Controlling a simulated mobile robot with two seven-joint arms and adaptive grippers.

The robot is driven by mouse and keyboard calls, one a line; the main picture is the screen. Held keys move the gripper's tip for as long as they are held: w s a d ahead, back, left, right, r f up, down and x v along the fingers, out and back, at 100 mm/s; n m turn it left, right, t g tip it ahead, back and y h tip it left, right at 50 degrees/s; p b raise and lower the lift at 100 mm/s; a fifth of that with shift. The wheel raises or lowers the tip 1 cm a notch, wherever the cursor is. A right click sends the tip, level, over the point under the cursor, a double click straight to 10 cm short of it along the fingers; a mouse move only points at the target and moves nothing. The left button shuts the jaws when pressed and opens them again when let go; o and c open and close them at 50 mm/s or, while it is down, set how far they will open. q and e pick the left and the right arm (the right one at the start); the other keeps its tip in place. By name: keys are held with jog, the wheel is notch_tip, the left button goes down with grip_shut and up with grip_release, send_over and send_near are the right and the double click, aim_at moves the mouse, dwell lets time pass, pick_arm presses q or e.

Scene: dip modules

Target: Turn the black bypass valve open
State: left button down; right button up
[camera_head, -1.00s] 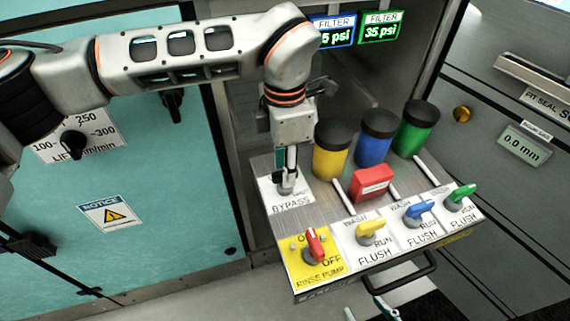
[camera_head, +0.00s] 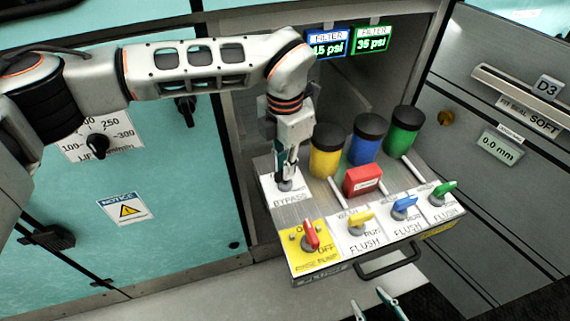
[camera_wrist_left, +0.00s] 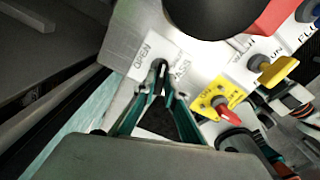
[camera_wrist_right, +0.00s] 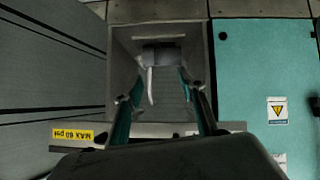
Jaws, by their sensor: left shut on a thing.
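The black bypass valve is at the BYPASS plate (camera_head: 272,188) on the left of the panel shelf. My left gripper (camera_head: 285,182) points down over it and is shut on its handle; the fingers hide most of the valve. In the left wrist view the closed fingertips (camera_wrist_left: 162,66) sit on the valve between the OPEN label (camera_wrist_left: 142,58) and a second, partly covered label. The handle's exact angle is hard to tell. My right gripper (camera_wrist_right: 160,88) is open and empty; its fingertips show at the bottom edge of the head view (camera_head: 375,303).
Near the valve are a red-handled rinse pump switch (camera_head: 311,235), a yellow-handled valve (camera_head: 360,219), a blue one (camera_head: 403,206) and a green one (camera_head: 443,190). Behind stand yellow (camera_head: 325,158), blue (camera_head: 364,150) and green (camera_head: 405,138) canisters and a red box (camera_head: 362,181).

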pick_arm(q)
jog(key=shift+r+n+p, duration=0.45)
jog(key=shift+n+p, duration=0.4)
jog(key=shift+n, duration=0.05)
jog(key=n+p, duration=0.2)
jog(key=shift+f+n, duration=0.1)
jog(key=shift+n, duration=0.3)
jog(key=shift+n+p, duration=0.5)
jog(key=shift+p, duration=0.15)
jog(key=n+p, duration=0.2)
jog(key=shift+f+n, duration=0.1)
jog(key=shift+n, duration=0.3)
jog(key=n+p, duration=0.3)
jog(key=shift+f+n, duration=0.15)
jog(key=shift+n, duration=0.85)
jog(key=shift+f+n+p, duration=0.1)
jog(key=shift+n+p, duration=0.2)
jog(key=shift+p, duration=0.15)
pick_arm(e)
jog(key=shift+m, duration=0.3)
jog(key=r, duration=0.5)
jog(key=shift+s+a+r, duration=0.2)
jog(key=shift+s+r, duration=0.2)
jog(key=shift+s+f, duration=0.1)
